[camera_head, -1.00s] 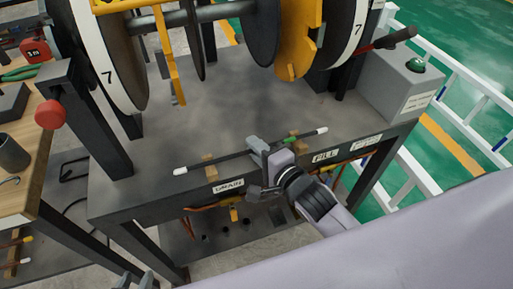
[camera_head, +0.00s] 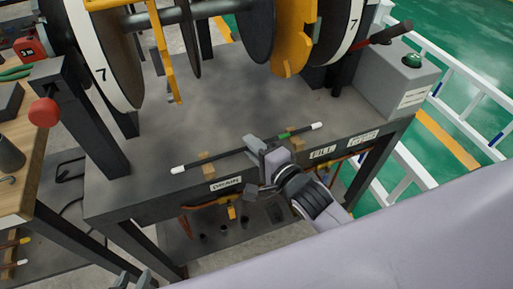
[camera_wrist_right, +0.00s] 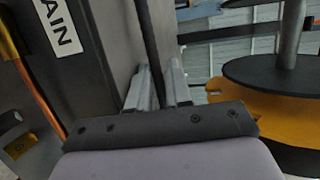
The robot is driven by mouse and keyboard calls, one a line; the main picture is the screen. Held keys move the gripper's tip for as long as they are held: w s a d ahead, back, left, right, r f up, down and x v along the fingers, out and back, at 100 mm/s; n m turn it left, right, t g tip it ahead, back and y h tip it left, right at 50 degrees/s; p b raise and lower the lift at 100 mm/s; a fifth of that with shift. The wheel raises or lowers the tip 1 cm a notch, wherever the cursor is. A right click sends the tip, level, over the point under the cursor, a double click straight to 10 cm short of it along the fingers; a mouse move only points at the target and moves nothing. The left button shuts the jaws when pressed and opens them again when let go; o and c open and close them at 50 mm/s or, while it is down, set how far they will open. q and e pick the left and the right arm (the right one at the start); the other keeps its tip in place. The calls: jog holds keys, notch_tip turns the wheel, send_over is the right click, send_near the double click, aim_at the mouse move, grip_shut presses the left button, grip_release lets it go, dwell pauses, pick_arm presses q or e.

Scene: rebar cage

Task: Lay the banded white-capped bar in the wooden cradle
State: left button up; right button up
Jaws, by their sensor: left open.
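The banded bar (camera_head: 232,155) is dark, with white caps on both ends and a green band (camera_head: 283,136) right of my right gripper. It lies across two small wooden cradle blocks (camera_head: 209,169) near the table's front edge; the other block (camera_head: 292,143) is under its right part. I cannot tell whether it rests fully in both. My right gripper (camera_head: 256,147) is at the bar's middle. In the right wrist view the bar (camera_wrist_right: 150,45) runs between its two close fingers. My left gripper (camera_head: 134,281) is open and empty at the bottom edge, well away from the bar.
The grey table (camera_head: 170,140) has free room behind the bar. Large reel discs (camera_head: 105,60) and a yellow plate stand above it. A grey box with a green button (camera_head: 405,85) is at the right. A wooden bench (camera_head: 20,170) is at the left.

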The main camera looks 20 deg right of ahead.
jog(key=shift+s, duration=0.1)
jog(key=r+p+v, duration=0.1)
jog(key=v, duration=1.1)
jog(key=s+d+f+n+g+h, duration=0.1)
jog(key=s+f+n+g, duration=0.1)
jog(key=f+n, duration=0.5)
jog(key=s+d+f+n+g+h, duration=0.1)
jog(key=s+f+n+g, duration=0.2)
jog(key=f+n, duration=0.5)
jog(key=shift+s+d+n+h, duration=0.3)
jog(key=shift+s+d+n, duration=0.1)
jog(key=shift+n, duration=0.8)
notch_tip(320, 180, up, 5)
jog(key=p, duration=0.6)
jog(key=shift+s+d+r, duration=0.1)
jog(key=shift+d, duration=0.05)
